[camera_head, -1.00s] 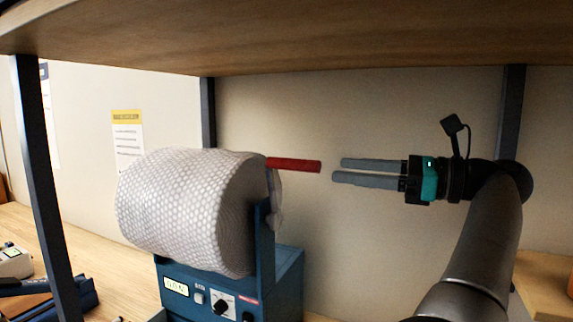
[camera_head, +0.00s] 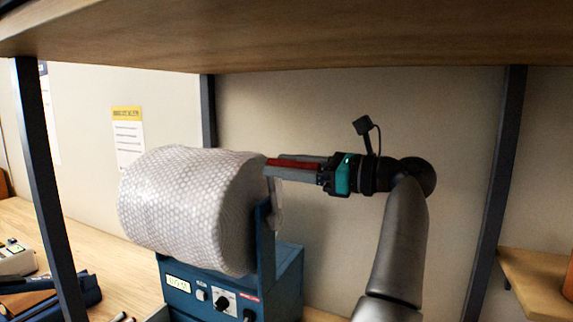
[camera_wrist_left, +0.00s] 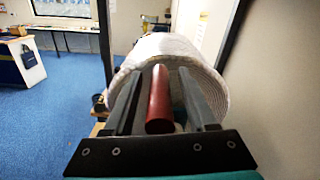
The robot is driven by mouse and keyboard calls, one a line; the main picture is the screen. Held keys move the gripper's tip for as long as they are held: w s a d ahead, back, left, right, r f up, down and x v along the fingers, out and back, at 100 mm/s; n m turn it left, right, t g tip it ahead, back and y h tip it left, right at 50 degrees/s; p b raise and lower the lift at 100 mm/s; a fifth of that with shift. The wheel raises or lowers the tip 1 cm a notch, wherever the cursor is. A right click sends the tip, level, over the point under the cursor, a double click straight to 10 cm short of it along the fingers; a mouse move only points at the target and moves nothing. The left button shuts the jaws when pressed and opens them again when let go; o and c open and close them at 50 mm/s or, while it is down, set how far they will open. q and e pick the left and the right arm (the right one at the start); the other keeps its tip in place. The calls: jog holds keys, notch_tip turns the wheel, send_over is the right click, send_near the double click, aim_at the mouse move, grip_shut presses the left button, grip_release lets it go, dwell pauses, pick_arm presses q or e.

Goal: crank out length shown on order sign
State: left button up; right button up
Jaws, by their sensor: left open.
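A bubble-wrap roll (camera_head: 180,205) sits on a blue dispenser (camera_head: 284,282) with a small display (camera_head: 178,284), whose digits I cannot read. A red crank handle (camera_head: 292,161) sticks out sideways at the roll's right end. My left gripper (camera_head: 270,168) is open with its fingers reaching along the handle. In the left wrist view, the red handle (camera_wrist_left: 159,100) lies between the two fingers, with a gap visible on both sides, and the roll (camera_wrist_left: 172,48) is just beyond. My right gripper is not in view. I cannot make out an order sign for certain.
A wooden shelf (camera_head: 300,40) hangs low overhead, with dark posts (camera_head: 495,180) at both sides. A yellow-headed paper (camera_head: 128,135) with unreadable text is on the wall behind. Tools and a small device (camera_head: 15,260) lie on the bench at left.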

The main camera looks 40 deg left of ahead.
pick_arm(q)
jog(key=shift+c, duration=0.3)
grip_shut()
dwell(1.1)
